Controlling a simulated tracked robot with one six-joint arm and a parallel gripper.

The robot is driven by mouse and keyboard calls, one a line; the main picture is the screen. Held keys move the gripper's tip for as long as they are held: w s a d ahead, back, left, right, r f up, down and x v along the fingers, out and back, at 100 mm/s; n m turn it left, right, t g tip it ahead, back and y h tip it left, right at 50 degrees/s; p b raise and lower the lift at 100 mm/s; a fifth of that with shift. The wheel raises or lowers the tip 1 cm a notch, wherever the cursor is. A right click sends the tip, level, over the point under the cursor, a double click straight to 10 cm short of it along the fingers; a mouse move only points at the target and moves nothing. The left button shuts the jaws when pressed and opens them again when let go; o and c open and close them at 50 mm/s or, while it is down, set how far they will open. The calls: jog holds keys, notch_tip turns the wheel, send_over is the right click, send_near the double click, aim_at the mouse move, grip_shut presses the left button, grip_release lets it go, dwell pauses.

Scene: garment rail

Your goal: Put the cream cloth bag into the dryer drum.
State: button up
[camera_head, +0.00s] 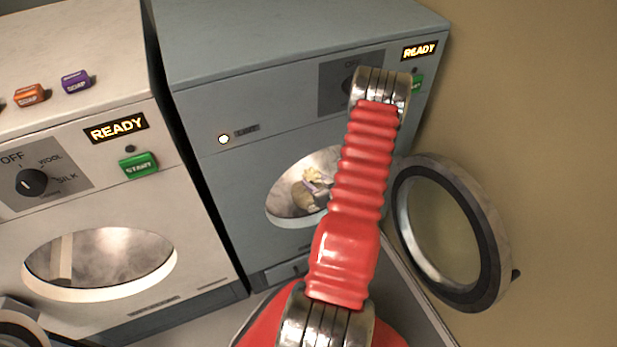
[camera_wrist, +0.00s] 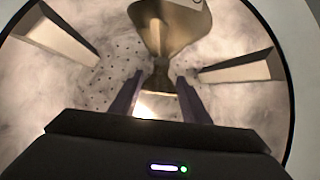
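The cream cloth bag (camera_wrist: 168,25) is inside the drum of the grey-blue dryer (camera_wrist: 105,80). In the wrist view its wide body is at the top and its narrow neck points toward my gripper (camera_wrist: 160,76). My fingers stand apart on either side of the neck and its flared end, with gaps visible at both sides. In the head view the bag (camera_head: 302,199) shows small through the round opening of the dryer (camera_head: 230,175), partly hidden by my red arm. My gripper (camera_head: 318,184) is hard to make out there.
The dryer's round door (camera_head: 485,225) stands open on the right, close to my arm. A white machine (camera_head: 80,220) stands on the left, with soap boxes (camera_head: 77,82) on top. Drum paddles (camera_wrist: 235,68) stick inward on both sides of my gripper.

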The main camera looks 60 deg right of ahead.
jog(key=shift+v, duration=1.65)
